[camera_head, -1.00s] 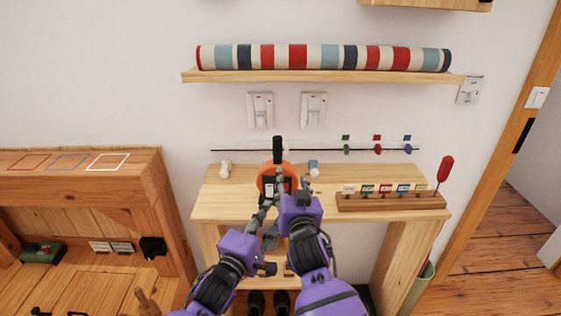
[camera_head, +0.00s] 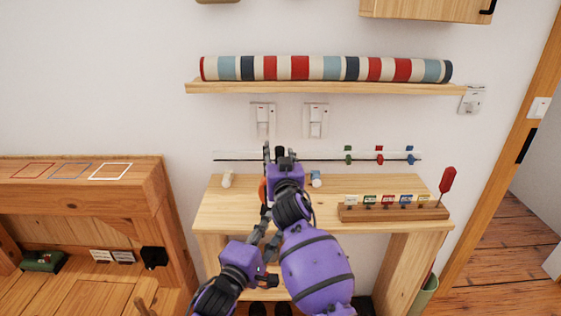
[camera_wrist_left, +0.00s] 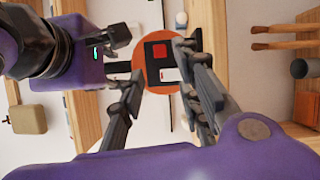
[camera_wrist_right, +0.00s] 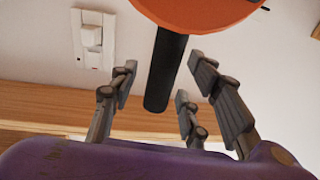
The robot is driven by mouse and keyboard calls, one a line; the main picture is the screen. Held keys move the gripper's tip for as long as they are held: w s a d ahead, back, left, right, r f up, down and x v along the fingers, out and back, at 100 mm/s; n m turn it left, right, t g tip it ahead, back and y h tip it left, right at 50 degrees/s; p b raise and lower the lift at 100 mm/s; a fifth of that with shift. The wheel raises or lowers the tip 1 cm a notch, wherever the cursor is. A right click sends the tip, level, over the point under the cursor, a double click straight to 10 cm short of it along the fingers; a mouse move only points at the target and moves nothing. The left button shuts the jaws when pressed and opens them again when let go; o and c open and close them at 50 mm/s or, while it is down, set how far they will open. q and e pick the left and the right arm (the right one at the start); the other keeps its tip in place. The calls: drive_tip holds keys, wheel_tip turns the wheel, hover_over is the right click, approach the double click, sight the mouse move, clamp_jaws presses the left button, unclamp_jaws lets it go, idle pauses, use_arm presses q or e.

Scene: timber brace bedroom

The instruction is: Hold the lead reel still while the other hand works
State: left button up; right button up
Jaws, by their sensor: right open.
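The lead reel is an orange disc with a black handle. In the head view only a sliver of the reel (camera_head: 262,190) shows, behind my right gripper. My left gripper (camera_head: 265,216) is below it. In the left wrist view the reel (camera_wrist_left: 131,76) shows its black, white and red face between the left fingers; I cannot tell whether they press on it. My right gripper (camera_head: 273,153) is at the handle's height. In the right wrist view the orange disc (camera_wrist_right: 200,12) is at the top and the black handle (camera_wrist_right: 165,70) hangs between the open fingers.
The reel's wooden table (camera_head: 222,208) carries a rack of coloured tags (camera_head: 395,213) on the right and small white pieces behind. A thin rail (camera_head: 325,159) with coloured clips runs along the wall. Above are switches (camera_head: 316,119) and a shelf (camera_head: 330,88) with a striped roll.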

drive_tip(key=shift+c, duration=0.5)
clamp_jaws()
